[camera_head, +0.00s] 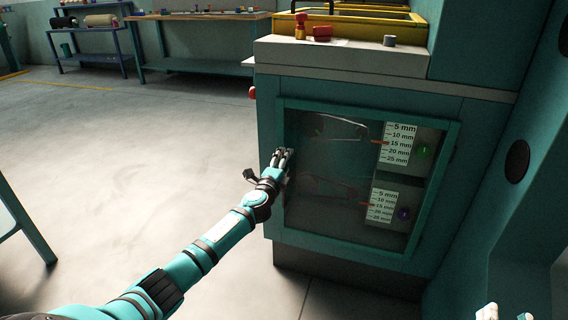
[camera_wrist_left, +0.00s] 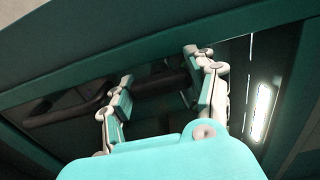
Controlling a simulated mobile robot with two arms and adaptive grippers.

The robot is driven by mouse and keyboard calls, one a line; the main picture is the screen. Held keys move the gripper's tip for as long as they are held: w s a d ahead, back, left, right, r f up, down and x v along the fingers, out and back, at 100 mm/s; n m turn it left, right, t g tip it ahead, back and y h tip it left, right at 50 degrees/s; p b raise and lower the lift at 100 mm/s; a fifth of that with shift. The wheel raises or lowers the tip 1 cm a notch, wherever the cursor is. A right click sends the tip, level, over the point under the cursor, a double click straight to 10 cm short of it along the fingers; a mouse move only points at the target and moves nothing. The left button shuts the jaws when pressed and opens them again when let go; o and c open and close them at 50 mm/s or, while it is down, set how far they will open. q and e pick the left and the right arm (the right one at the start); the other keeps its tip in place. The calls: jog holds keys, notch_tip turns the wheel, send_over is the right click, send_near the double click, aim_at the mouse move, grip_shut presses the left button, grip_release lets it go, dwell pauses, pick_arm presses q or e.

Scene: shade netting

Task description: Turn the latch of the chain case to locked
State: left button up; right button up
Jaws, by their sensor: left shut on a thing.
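The chain case (camera_head: 452,150) is a teal cabinet front with a dark see-through window, and two scales in mm show behind it. My left gripper (camera_head: 283,157) is at the left edge of the window. In the left wrist view its two fingers (camera_wrist_left: 164,90) stand either side of a dark bar, which I take for the latch (camera_wrist_left: 160,80). The gripper is shut on it. The latch is hidden by the fingers in the head view, so its angle cannot be told. My right gripper (camera_head: 506,314) shows only its pale fingertips, apart, at the bottom right, with nothing seen between them.
A red button (camera_head: 252,92) sticks out at the cabinet's left side. A yellow tray (camera_head: 350,27) and small red parts (camera_head: 321,33) are on the cabinet top. Benches (camera_head: 200,15) stand at the back. The floor (camera_head: 130,140) to the left is clear.

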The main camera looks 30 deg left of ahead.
pick_arm(q)
jog(key=o, duration=1.2)
jog(key=v, duration=1.2)
